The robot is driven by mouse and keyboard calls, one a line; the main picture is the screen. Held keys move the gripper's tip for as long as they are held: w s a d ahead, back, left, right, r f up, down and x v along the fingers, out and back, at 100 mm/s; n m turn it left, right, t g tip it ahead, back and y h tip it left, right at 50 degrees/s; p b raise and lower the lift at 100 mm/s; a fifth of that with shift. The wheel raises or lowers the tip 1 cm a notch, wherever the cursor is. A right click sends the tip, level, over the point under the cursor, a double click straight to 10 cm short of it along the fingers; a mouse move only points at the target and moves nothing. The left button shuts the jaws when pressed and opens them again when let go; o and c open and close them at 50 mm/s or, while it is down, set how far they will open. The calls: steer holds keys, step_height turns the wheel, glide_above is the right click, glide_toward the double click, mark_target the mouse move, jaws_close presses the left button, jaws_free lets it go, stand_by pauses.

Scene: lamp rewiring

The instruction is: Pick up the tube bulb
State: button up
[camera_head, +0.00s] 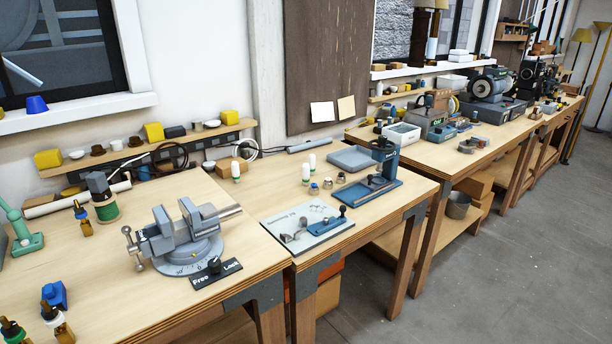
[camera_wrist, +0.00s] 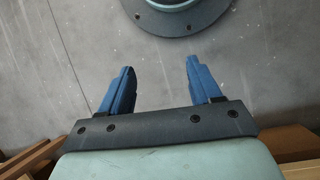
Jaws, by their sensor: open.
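My gripper (camera_wrist: 159,66) shows only in the wrist view. Its two blue fingers are apart with nothing between them, over bare grey floor. No bulb shows in the wrist view.
A grey vise (camera_head: 185,235) stands on the near bench, with a Free/Lock plate (camera_head: 215,272) before it. A grey board with small parts (camera_head: 308,222) and a blue press (camera_head: 383,165) stand right of it. Bare wood lies between.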

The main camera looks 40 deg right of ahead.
steer(key=w+d+r+m+t+h, duration=0.1)
steer(key=w+d+r+m, duration=0.1)
steer(key=w+d+r, duration=0.35)
steer(key=w+d+r+m+h, duration=0.1)
steer(key=w+d+r+m, duration=0.15)
steer(key=d, duration=0.65)
steer(key=w+d+r+m+t+h, duration=0.1)
steer(key=w+d+r, duration=0.2)
steer(key=d+r, duration=0.3)
steer(key=s+d+r+m+h, duration=0.3)
steer(key=d+r+m+h, duration=0.15)
steer(key=d+r, duration=1.6)
steer(key=w+r+m+t+h, duration=0.1)
steer(key=w+r+t, duration=0.1)
steer(key=w+r, duration=0.45)
steer(key=w+r+m+t+h, duration=0.1)
steer(key=w+r+t+h, duration=0.15)
steer(key=r, duration=0.75)
steer(key=n+t, duration=0.3)
steer(key=t, duration=0.4)
glide_toward(305, 167)
steer(key=x, duration=0.5)
steer(key=shift+w+r, duration=0.1)
steer(key=shift+w, duration=0.4)
steer(key=shift+s+f+x, duration=0.15)
steer(key=shift+x, duration=1.4)
steer(key=shift+s+f+x, duration=0.1)
steer(key=shift+s+x, duration=0.1)
steer(key=shift+x, duration=1.35)
steer(key=shift+d, duration=0.15)
